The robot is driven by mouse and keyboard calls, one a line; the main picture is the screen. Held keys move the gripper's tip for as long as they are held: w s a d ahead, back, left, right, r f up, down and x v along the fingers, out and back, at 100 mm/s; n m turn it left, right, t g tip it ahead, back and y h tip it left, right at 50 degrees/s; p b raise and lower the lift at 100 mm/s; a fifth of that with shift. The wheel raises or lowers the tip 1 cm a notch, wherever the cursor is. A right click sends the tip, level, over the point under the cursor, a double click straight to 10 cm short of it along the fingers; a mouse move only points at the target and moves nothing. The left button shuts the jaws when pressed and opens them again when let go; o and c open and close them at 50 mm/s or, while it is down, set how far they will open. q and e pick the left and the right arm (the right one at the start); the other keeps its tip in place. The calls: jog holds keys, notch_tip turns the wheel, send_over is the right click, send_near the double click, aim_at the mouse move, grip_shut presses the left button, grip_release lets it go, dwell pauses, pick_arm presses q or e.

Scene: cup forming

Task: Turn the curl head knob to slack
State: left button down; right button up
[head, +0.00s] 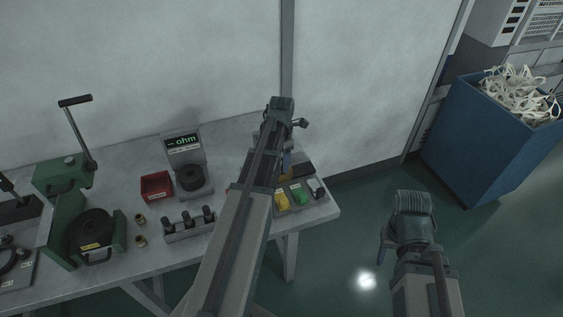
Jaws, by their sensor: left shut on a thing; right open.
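My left arm (250,200) reaches across the bench. Its gripper (286,164) points down at the back of a small control box (303,202) at the bench's right end. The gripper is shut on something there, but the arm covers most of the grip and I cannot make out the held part. The box carries a yellow (281,201), a green (299,193) and a dark (316,188) control. No curl head knob or slack marking can be read from here. My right gripper (382,254) is open and empty, over the floor right of the bench.
On the bench (120,195) stand a green lever press (62,178), a red tray (156,186), an "ohm" meter (184,146) and a rack of dark pegs (189,227). A blue bin (476,150) of pale cords stands at right. Floor between is clear.

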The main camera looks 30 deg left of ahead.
pick_arm(q)
jog(key=shift+c, duration=1.8)
grip_release()
notch_tip(320, 180, up, 14)
jog(key=p, duration=1.4)
jog(key=shift+f, duration=0.1)
